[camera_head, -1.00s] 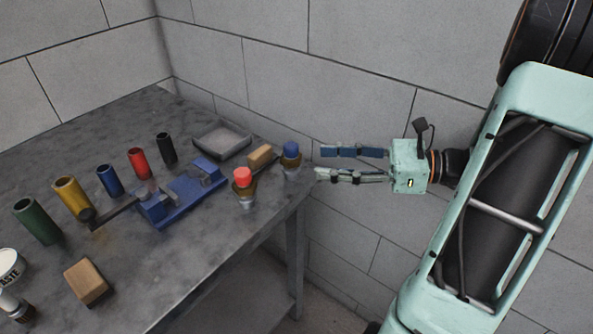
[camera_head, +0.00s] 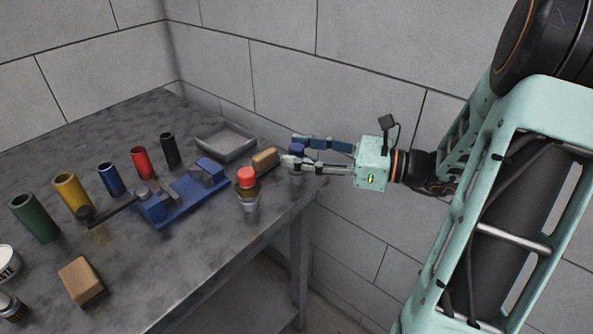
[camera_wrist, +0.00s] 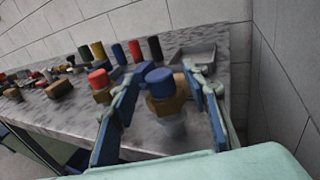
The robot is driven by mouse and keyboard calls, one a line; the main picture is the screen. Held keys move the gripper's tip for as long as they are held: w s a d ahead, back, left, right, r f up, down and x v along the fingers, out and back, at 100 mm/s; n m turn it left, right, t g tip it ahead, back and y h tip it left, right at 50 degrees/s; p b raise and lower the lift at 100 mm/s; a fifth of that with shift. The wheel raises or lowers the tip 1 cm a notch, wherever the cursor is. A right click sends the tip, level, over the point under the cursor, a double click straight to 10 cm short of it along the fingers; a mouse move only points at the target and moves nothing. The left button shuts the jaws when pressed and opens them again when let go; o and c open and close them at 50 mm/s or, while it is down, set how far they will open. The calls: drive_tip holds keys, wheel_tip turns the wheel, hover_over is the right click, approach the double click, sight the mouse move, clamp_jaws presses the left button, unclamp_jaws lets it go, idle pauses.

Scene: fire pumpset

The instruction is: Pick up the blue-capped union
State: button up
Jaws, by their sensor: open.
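The blue-capped union (camera_wrist: 163,95) stands upright near the table's right end, with a blue cap, a brass-coloured body and a pale lower part. In the head view its blue cap (camera_head: 297,149) shows between my fingers, and the rest is partly hidden by the nearer finger. My gripper (camera_head: 292,150) is open, reaching in from the right, with a finger on each side of the union. In the wrist view my gripper (camera_wrist: 160,95) also straddles it, with gaps visible on both sides. I cannot tell whether either finger touches it.
A red-capped union (camera_head: 247,187) stands close to the left of my gripper. A wooden block (camera_head: 265,159) and a grey tray (camera_head: 226,142) lie behind. A blue fixture (camera_head: 180,199) and several coloured cylinders stand further left. The wall runs close behind the table.

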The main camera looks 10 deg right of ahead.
drive_tip(key=shift+w+a, duration=0.25)
drive_tip(key=shift+a, duration=0.1)
clamp_jaws()
